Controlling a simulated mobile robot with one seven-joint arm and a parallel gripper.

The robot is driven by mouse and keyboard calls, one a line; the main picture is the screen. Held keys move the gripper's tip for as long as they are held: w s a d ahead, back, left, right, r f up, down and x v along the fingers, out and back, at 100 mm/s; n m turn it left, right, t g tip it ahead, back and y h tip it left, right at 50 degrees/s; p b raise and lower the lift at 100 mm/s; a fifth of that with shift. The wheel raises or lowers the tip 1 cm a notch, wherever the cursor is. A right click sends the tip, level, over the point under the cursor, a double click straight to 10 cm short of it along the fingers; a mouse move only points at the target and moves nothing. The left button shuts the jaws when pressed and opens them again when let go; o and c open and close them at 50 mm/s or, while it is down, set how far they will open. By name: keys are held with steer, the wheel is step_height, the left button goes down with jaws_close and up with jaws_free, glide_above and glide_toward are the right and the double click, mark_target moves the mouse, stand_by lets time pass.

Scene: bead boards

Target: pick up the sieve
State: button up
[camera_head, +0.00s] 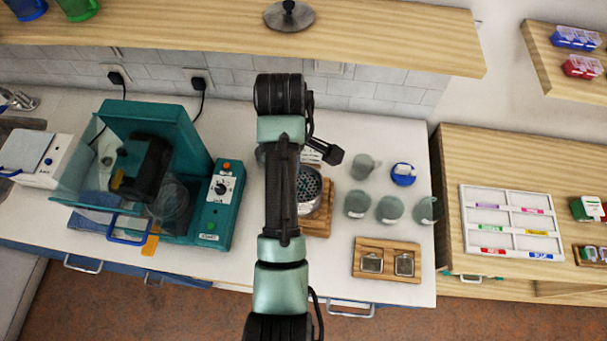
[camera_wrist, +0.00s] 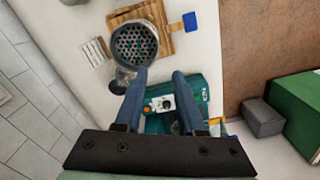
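The sieve (camera_head: 309,186) is a round metal cup with a perforated mesh face. It stands on a wooden board (camera_head: 318,222) on the white counter, partly hidden behind my arm in the head view. In the wrist view the sieve (camera_wrist: 135,46) shows near the top, on the board (camera_wrist: 178,42), just beyond and left of the fingertips. My gripper (camera_wrist: 161,76) has its two blue-grey fingers apart with nothing between them. It looks apart from the sieve. In the head view my arm hides most of the sieve's surroundings.
A teal machine (camera_head: 205,200) with a raised cover stands left of the sieve. Several glass jars (camera_head: 358,204) and a blue-rimmed cup (camera_head: 403,174) stand to the right. A wooden holder (camera_head: 387,260) with two metal squares sits at the front. A shelf (camera_head: 400,30) overhangs the back.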

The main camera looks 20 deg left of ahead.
steer(key=shift+w+f+b, duration=0.15)
steer(key=shift+f+b, duration=1.05)
steer(key=shift+f, duration=5.2)
jaws_close()
